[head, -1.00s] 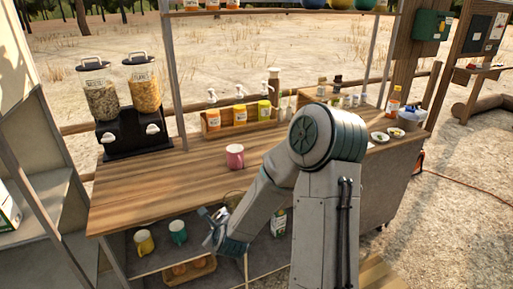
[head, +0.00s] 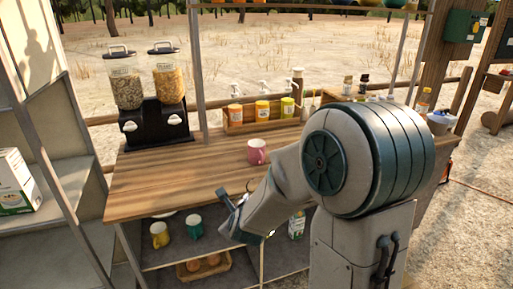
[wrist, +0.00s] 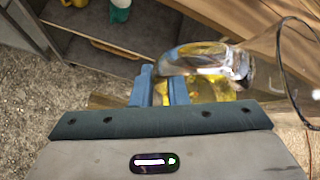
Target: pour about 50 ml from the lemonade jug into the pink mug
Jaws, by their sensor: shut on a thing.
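The pink mug (head: 257,151) stands upright on the wooden counter (head: 180,180), behind my gripper in the head view. My gripper (head: 228,202) is at the counter's front edge and shows blue fingers. In the wrist view, my gripper (wrist: 160,88) is shut on the clear glass handle of the lemonade jug (wrist: 205,62). Yellow liquid shows through the glass, and a thin dark rim curves at right. In the head view the jug is hardly visible beside my arm. The liquid level cannot be told. The pink mug is not in the wrist view.
Two cereal dispensers (head: 150,95) stand at the counter's back left. A rack of labelled pump bottles (head: 262,112) stands behind the pink mug. A yellow mug (head: 160,235), a teal mug (head: 195,227) and an egg tray (head: 204,266) are below. The counter's left front is clear.

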